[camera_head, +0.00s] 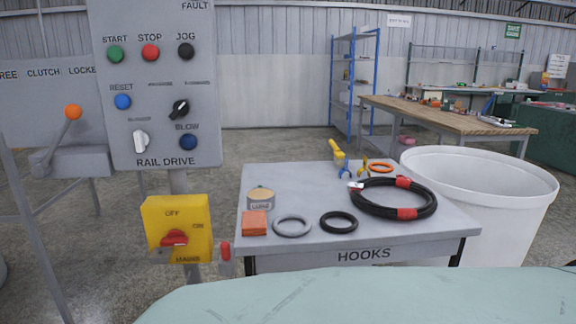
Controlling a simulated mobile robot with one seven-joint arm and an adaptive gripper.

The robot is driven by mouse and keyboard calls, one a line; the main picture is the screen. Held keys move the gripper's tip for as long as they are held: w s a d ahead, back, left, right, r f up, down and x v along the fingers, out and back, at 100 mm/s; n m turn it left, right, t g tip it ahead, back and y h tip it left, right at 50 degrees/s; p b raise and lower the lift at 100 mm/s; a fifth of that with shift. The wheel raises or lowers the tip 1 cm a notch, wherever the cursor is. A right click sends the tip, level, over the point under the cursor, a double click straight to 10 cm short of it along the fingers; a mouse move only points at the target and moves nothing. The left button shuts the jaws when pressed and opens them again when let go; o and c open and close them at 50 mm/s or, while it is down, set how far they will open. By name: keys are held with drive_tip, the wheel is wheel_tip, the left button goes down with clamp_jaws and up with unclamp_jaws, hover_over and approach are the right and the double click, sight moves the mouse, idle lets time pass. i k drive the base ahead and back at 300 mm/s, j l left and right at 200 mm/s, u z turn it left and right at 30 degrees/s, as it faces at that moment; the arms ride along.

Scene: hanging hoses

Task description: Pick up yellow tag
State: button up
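A small yellow item (337,153) is at the back edge of the grey table marked HOOKS (300,184), next to blue-handled and orange-handled tools (366,168). It is too small to tell whether it is the yellow tag or a tool. No other loose yellow piece that is clearly a tag shows. My gripper is not in view.
A coiled black hose with red bands (415,208), an orange ring (382,167), grey ring (292,226), black ring (338,222), tin (261,198) and orange block (254,223) lie on the table. A white bin (480,190) stands right; control panel (160,90) and yellow switch box (190,215) stand left.

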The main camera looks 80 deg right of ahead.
sight(365, 160)
drive_tip(key=z, duration=3.05)
drive_tip(key=i+l, duration=0.15)
drive_tip(key=l, duration=0.2)
drive_tip(key=i+l, duration=0.15)
drive_tip(key=l, duration=0.25)
drive_tip(key=i+l, duration=0.15)
drive_tip(key=l, duration=0.2)
drive_tip(key=i+l, duration=0.15)
drive_tip(key=l, duration=0.25)
drive_tip(key=i+l, duration=0.1)
drive_tip(key=l, duration=0.25)
drive_tip(key=i+l, duration=0.15)
drive_tip(key=l, duration=0.25)
drive_tip(key=i+l, duration=0.15)
drive_tip(key=l, duration=0.2)
drive_tip(key=i+j, duration=0.2)
drive_tip(key=z, duration=0.05)
